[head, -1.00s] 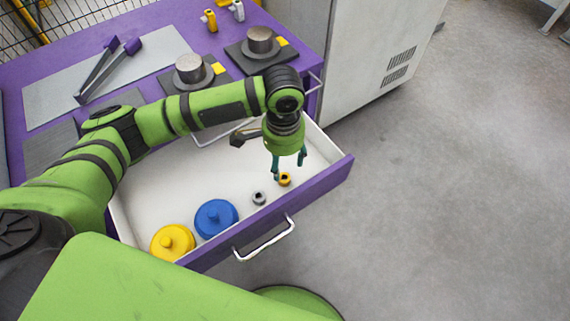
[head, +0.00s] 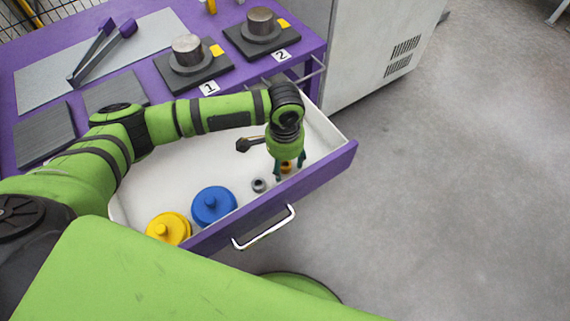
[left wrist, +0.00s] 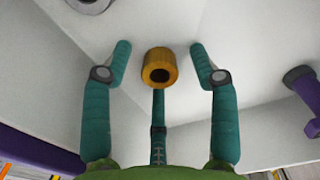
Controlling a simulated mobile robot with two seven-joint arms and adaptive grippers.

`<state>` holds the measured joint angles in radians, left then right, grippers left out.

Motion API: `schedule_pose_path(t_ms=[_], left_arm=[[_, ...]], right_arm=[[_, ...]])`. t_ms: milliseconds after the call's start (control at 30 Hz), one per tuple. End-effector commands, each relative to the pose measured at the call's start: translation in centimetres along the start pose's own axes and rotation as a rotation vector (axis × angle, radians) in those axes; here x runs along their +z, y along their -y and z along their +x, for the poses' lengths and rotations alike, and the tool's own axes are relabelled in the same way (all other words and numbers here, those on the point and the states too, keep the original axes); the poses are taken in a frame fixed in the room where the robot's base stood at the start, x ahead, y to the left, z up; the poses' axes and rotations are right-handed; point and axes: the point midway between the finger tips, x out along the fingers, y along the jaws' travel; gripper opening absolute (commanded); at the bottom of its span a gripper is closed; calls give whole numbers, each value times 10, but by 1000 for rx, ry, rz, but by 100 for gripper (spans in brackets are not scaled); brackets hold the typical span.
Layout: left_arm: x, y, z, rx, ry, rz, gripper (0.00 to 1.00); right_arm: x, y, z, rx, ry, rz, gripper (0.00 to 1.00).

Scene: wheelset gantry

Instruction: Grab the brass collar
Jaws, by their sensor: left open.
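The brass collar (left wrist: 159,67) is a short golden ring with a dark bore, lying in the open drawer. In the left wrist view it sits between the spread fingers of my left gripper (left wrist: 159,62), near their tips, with a gap on both sides. In the head view my left gripper (head: 289,168) points down into the drawer's right end, and the collar (head: 286,167) shows partly between its fingers. The gripper is open and empty. My right gripper is not in view.
The white-lined purple drawer (head: 325,172) also holds a grey collar (head: 259,185), a blue knobbed disc (head: 213,206) and a yellow one (head: 169,229). The drawer's walls stand close around the gripper. Two pads with metal cylinders, marked 1 (head: 187,50) and 2 (head: 260,21), are on the purple bench.

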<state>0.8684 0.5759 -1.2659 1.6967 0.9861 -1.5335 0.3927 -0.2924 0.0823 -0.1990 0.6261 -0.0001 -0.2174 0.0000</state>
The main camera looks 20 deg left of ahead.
Motion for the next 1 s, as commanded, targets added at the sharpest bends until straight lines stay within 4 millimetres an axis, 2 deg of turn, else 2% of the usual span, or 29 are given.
schedule_pose_path(t_ms=[67, 167, 200, 233, 633, 767, 1000], left_arm=[[0, 0, 0, 0, 0, 0, 60], [0, 0, 0, 0, 0, 0, 24], [0, 0, 0, 0, 0, 0, 8], [0, 0, 0, 0, 0, 0, 0], [0, 0, -6, 0, -1, 0, 0], [-1, 0, -27, -1, -5, 1, 0], [-1, 0, -75, -1, -4, 1, 0]], right_arm=[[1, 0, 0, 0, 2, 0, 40], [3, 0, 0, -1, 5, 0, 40], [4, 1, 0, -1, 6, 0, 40], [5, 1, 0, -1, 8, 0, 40], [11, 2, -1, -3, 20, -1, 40], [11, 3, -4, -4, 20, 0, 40], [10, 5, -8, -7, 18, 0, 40]])
